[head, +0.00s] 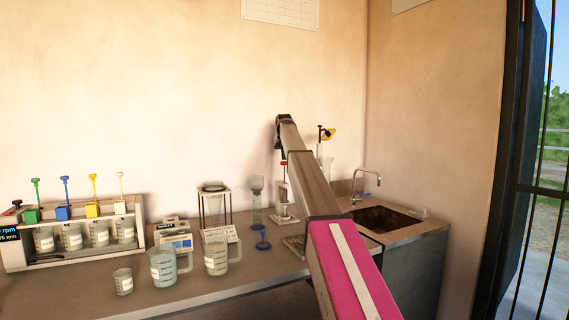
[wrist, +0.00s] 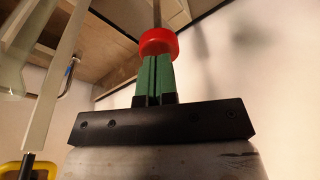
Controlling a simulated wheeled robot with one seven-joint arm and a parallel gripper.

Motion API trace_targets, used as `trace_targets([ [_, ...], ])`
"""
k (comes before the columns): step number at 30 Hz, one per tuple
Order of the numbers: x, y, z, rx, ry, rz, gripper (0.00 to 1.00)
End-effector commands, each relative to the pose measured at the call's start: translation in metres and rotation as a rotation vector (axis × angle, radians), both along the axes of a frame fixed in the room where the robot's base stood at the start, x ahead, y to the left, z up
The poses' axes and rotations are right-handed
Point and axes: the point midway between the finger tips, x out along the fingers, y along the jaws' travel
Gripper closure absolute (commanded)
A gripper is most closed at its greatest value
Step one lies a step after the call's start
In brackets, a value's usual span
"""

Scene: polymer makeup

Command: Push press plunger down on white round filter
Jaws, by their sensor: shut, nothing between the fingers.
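The press (head: 283,197) stands on the counter near the sink, partly behind my arm. Its red plunger knob (head: 284,162) is at the top, and it shows large in the wrist view (wrist: 158,42) with the metal rod (wrist: 157,14) running beyond it. My gripper (wrist: 157,57) points down at the knob with its green fingers shut together. The fingertips are at the knob, overlapping it in view; I cannot tell whether they press on it. The white round filter cannot be made out.
A sink (head: 380,218) with a tap is right of the press. Measuring jugs (head: 216,257), a small beaker (head: 123,281) and a stirrer rack (head: 75,240) stand to the left. A tall clear cylinder (head: 325,160) stands behind my arm.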

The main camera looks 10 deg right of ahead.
Motion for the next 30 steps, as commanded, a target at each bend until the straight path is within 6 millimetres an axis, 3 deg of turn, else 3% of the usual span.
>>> trace_targets([
  [30, -0.001, 0.0, -0.044, 0.0, 0.001, 0.0, 1.0],
])
